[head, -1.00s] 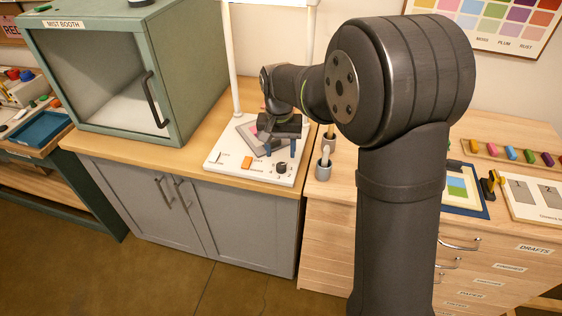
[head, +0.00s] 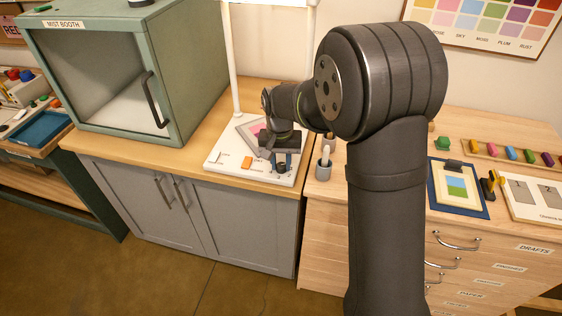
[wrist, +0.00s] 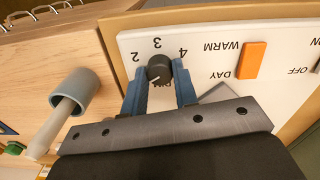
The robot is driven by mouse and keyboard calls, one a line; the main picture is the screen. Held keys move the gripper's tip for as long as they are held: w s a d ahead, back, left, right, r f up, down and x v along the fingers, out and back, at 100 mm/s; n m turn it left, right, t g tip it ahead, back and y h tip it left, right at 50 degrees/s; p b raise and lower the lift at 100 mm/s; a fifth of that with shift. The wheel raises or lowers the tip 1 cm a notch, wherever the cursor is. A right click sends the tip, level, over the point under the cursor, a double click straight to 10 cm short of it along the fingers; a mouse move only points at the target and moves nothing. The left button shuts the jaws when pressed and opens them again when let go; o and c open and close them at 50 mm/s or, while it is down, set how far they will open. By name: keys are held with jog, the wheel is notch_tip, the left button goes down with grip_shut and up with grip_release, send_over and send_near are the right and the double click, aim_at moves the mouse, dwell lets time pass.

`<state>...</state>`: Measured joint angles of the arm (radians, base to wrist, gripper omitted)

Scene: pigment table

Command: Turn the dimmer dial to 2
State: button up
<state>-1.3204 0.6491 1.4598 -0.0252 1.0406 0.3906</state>
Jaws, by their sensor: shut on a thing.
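The dimmer dial (wrist: 158,68) is a round black knob on the white panel (wrist: 140,38). In the wrist view the numbers 2, 3 and 4 show around it, partly beside my fingers. A small pale mark shows on the knob's lower left part, turned away from the 3; I cannot tell exactly which setting it points at. My gripper (wrist: 159,88) has its two blue fingers on either side of the knob and is shut on it. In the head view my gripper (head: 282,160) is at the panel's front right corner, with the dial (head: 281,168) partly hidden by it.
An orange switch (wrist: 251,60) marked WARM and DAY is on the same panel. A grey cup (head: 323,170) holding a pale-handled tool stands close to the right of the panel. The green mist booth (head: 190,100) is to the left.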

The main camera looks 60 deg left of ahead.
jog(key=shift+m, duration=0.4)
jog(key=m, duration=0.4)
jog(key=shift+m, duration=0.4)
jog(key=m, duration=0.6)
dwell(0.4)
jog(key=o, duration=1)
